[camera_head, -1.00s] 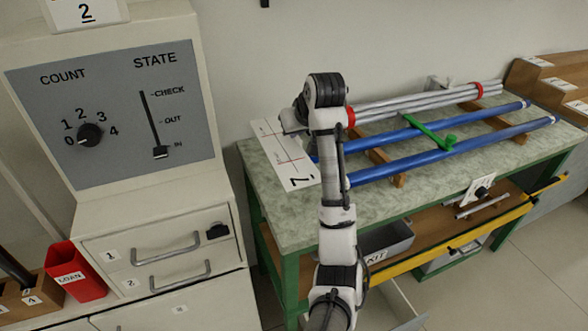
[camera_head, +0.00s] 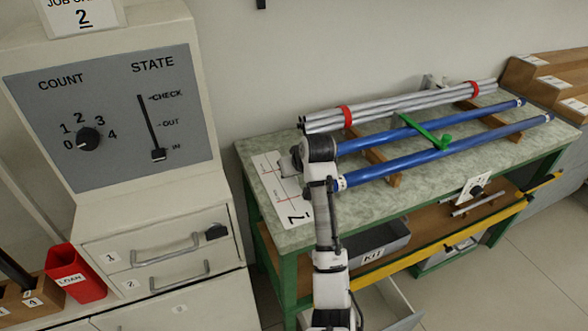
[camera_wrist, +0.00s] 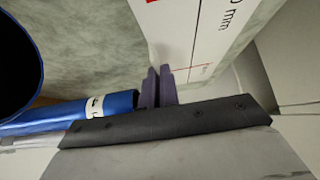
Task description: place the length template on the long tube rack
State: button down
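The length template (camera_head: 268,178) is a flat white plate with red lines and a large black character, at the left end of the green-grey table. In the wrist view the template (camera_wrist: 200,30) shows "0 mm" print and red marks. My gripper (camera_head: 288,164) is at its right edge. In the wrist view its fingertips (camera_wrist: 158,72) are close together at the template's edge, seemingly pinching it. I cannot tell whether the template touches the table. The long tube rack, with wooden cross supports (camera_head: 378,160), carries blue tubes (camera_head: 440,160) and lies to the right.
Grey tubes with red bands (camera_head: 400,104) lie behind the blue ones. A green piece (camera_head: 428,132) sits across the blue tubes. In the wrist view blue tube ends (camera_wrist: 15,60) are close on the left. Wooden blocks (camera_head: 540,85) stand far right; a control cabinet (camera_head: 115,110) stands left.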

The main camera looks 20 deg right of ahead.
jog(key=c, duration=1.6)
grip_release()
jog(key=shift+c, duration=0.2)
jog(key=b+v, duration=0.1)
jog(key=v, duration=1.1)
